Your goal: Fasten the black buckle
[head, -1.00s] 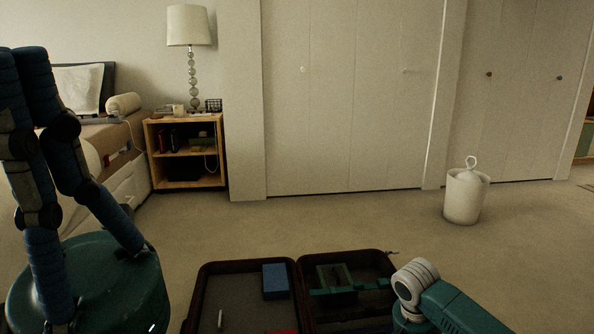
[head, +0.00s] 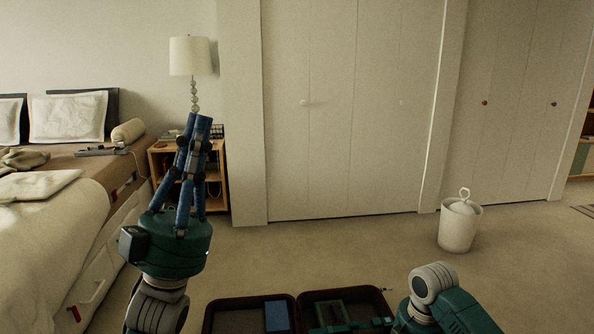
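The open suitcase (head: 237,302) lies on the floor at the bottom centre, cut off by the picture's lower edge. A green strap (head: 378,321) crosses its right half. I cannot make out the black buckle; it is too dark and small, or below the picture. My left gripper (head: 197,118) is raised to the left of and above the suitcase in the picture, its blue fingers pointing up. Its fingertips come together with nothing between them.
A blue item (head: 277,315) lies in the suitcase's left half and a green box-like item (head: 330,312) in its right half. A bed (head: 60,225) is at left, a nightstand (head: 217,190) behind my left gripper. A white bin (head: 459,227) stands right. The carpet between is clear.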

